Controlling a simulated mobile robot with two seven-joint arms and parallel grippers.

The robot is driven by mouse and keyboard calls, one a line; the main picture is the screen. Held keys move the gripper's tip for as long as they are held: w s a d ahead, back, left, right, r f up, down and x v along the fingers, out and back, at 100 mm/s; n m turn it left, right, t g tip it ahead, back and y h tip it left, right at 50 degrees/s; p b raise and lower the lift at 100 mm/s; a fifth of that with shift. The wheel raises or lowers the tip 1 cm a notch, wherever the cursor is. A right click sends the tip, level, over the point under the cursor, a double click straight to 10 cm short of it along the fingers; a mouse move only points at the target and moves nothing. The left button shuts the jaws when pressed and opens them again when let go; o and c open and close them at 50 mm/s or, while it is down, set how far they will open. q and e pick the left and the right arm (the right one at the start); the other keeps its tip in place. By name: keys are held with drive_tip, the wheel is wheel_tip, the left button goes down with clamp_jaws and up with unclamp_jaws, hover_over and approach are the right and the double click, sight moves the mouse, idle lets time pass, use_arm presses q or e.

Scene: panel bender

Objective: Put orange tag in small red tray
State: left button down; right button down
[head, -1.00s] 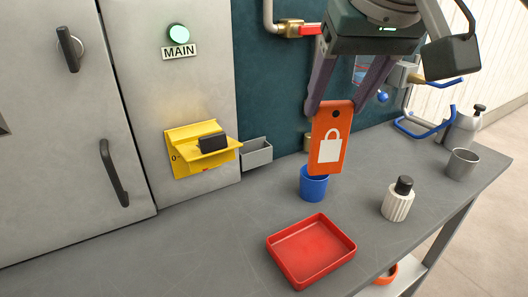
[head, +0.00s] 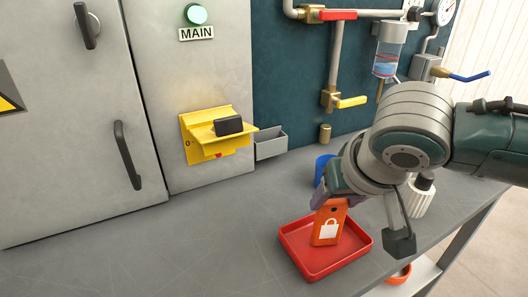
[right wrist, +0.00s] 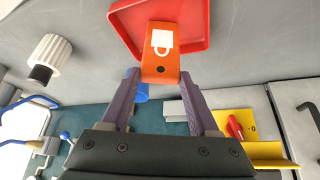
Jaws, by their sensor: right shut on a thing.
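My left gripper is not in view.
A blue cup (head: 322,168) stands behind the tray, partly hidden by my right arm. A white ribbed bottle (head: 419,200) stands to the right. A yellow switch bracket (head: 195,125) and grey bin (head: 270,144) are on the wall. The bench left of the tray is clear.

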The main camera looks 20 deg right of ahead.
drive_tip(key=shift+f, duration=0.15)
drive_tip(key=shift+c, duration=0.7)
unclamp_jaws()
drive_tip(key=shift+s+r, duration=0.1)
drive_tip(key=shift+r, duration=0.3)
drive_tip(key=p+v, duration=0.2)
drive_tip(key=v, duration=0.9)
drive_tip(key=s+a+f+n+g+y, duration=0.1)
drive_tip(key=s+a+f+n+y, duration=0.2)
drive_tip(key=s+a, duration=0.35)
drive_tip(key=s+d+f+n+g+h, duration=0.1)
drive_tip(key=s+d+f+n, duration=0.1)
drive_tip(key=s, duration=0.6)
drive_tip(key=shift+s+d+f+n, duration=0.2)
drive_tip(key=shift+s+f+n, duration=0.1)
